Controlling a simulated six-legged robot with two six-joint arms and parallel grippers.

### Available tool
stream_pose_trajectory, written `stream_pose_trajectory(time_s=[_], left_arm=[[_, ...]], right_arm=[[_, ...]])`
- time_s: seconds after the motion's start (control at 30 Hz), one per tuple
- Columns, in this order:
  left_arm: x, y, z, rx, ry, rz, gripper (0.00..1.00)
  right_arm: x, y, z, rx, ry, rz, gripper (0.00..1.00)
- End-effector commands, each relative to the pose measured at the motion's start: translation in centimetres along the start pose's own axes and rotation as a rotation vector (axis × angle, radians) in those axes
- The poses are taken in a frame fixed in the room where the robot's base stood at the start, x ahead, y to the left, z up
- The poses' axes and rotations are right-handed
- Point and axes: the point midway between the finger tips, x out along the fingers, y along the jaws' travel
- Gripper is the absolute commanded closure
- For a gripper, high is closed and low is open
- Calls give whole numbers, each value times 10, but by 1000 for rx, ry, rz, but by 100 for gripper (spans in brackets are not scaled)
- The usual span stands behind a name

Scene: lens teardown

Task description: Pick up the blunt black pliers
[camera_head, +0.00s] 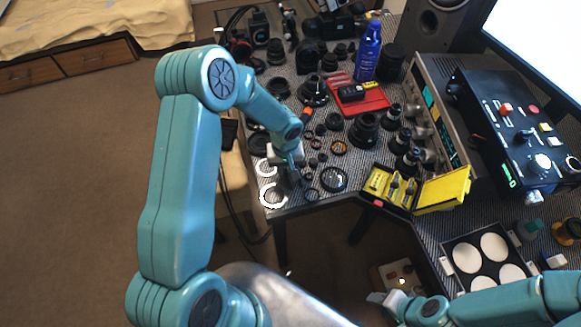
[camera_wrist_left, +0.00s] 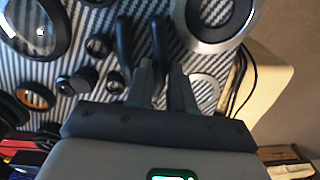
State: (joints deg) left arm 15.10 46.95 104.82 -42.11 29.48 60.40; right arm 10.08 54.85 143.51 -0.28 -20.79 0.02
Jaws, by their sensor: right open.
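My left gripper (camera_head: 291,178) reaches down over the near left part of the striped work mat. In the left wrist view its two grey fingers (camera_wrist_left: 163,72) stand apart, pointing at the mat. Two black curved handles, apparently the blunt black pliers (camera_wrist_left: 125,45), lie at the fingertips. One handle runs into the gap between the fingers and the other lies left of the left finger. The pliers' jaws are not visible, and in the head view the arm and gripper obscure them. My right gripper (camera_head: 384,301) is low at the right, away from the mat, open and empty.
Lens rings and small parts crowd the mat, including a large silver ring (camera_wrist_left: 218,15) beside the handles. A red tray (camera_head: 375,103), a blue bottle (camera_head: 367,52) and an open yellow case (camera_head: 442,191) stand further right. The mat's edge (camera_wrist_left: 240,65) is close by.

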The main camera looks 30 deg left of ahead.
Motion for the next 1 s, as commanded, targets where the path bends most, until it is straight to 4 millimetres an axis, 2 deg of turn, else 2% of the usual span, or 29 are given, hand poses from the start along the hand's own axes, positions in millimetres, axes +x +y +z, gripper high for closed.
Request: stream_pose_trajectory(time_s=[0.03, 0.1, 0.43, 0.57, 0.73, 1.0], left_arm=[[0, 0, 0, 0, 0, 0, 84], [0, 0, 0, 0, 0, 0, 100], [-2, 0, 0, 0, 1, 0, 100], [-10, 0, -1, 1, 4, 1, 100], [-42, 1, -2, 0, 7, 2, 100], [-129, 1, -1, 1, 8, 5, 100]], right_arm=[[0, 0, 0, 0, 0, 0, 57], [0, 0, 0, 0, 0, 0, 57], [0, 0, 0, 0, 0, 0, 57], [1, 0, 0, 0, 0, 0, 57], [3, 1, 0, 0, 0, 0, 57], [8, 3, 0, 0, 0, 0, 57]])
